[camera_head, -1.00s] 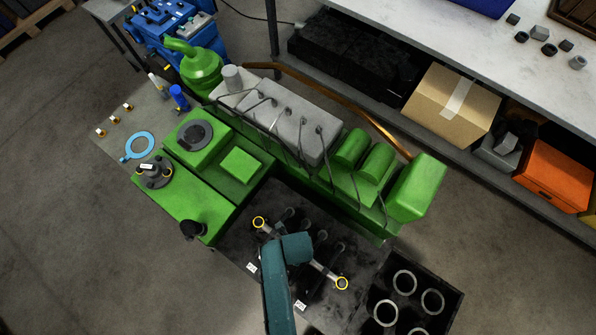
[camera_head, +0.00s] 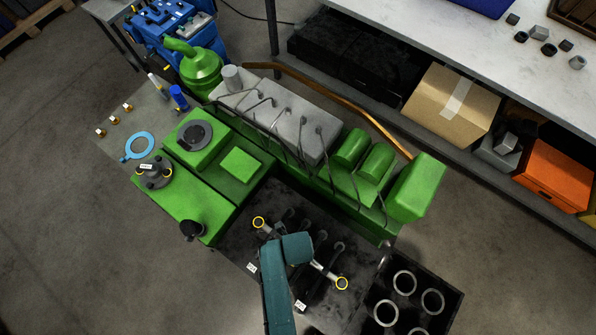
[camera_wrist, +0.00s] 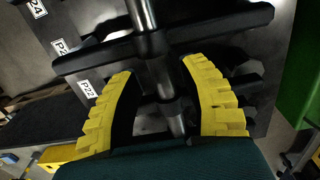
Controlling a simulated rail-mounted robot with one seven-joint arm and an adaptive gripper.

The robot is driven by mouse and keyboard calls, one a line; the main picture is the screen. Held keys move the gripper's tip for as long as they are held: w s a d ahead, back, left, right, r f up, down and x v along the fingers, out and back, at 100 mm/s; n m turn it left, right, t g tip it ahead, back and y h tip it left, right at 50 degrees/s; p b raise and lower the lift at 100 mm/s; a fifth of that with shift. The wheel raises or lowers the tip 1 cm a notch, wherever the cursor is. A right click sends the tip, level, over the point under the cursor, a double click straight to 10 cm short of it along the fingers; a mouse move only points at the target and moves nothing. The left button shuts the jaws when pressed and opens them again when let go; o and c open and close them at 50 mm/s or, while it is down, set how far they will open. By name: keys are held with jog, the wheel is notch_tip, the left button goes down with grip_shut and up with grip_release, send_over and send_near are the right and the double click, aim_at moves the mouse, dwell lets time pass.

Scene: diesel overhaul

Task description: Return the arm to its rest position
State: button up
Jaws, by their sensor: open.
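My teal arm (camera_head: 281,285) reaches in from the bottom of the head view, over the black tray (camera_head: 238,232). Its end hides my gripper in that view. In the wrist view my gripper (camera_wrist: 164,75) shows two yellow ridged fingers, spread apart. A grey metal rod (camera_wrist: 145,20) runs through the gap between them, apart from both fingers as far as I can see.
A green engine block (camera_head: 240,165) stands just beyond the tray. A black box with several metal rings (camera_head: 404,282) is at the lower right. White labels (camera_wrist: 59,46) mark the tray. A workbench (camera_head: 420,35) with boxes below it stands at the upper right.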

notch_tip(320, 180, up, 11)
jog(key=shift+w+r, duration=0.1)
jog(key=shift+w, duration=0.1)
dwell(0.4)
